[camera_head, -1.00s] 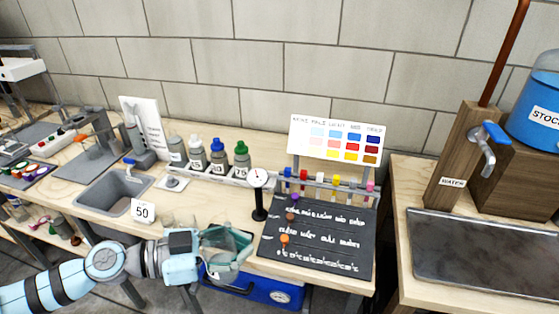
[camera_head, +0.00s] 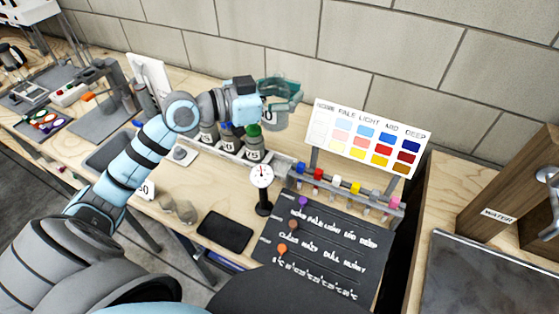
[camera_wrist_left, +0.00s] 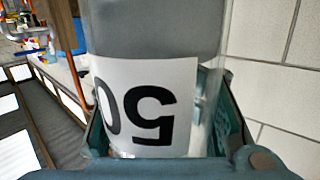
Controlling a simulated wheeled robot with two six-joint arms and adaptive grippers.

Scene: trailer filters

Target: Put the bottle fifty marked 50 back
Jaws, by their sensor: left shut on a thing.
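My left gripper (camera_head: 282,90) is shut on the clear bottle marked 50 (camera_head: 268,116) and holds it behind and right of the green-capped bottle, close to the wall. In the left wrist view the bottle (camera_wrist_left: 150,105) fills the middle between the teal fingers, with its white label showing 50 upside down and grey contents. The white rack (camera_head: 278,168) holds a row of bottles, including a green-capped one (camera_head: 254,142), partly hidden by my arm. My right gripper is not in view.
A dial gauge (camera_head: 262,178) stands before the rack. A black pad (camera_head: 226,231) lies on the table. A colour chart (camera_head: 368,140) and several colour-capped vials (camera_head: 337,184) stand right of the rack, above a dark lettered mat (camera_head: 320,245).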

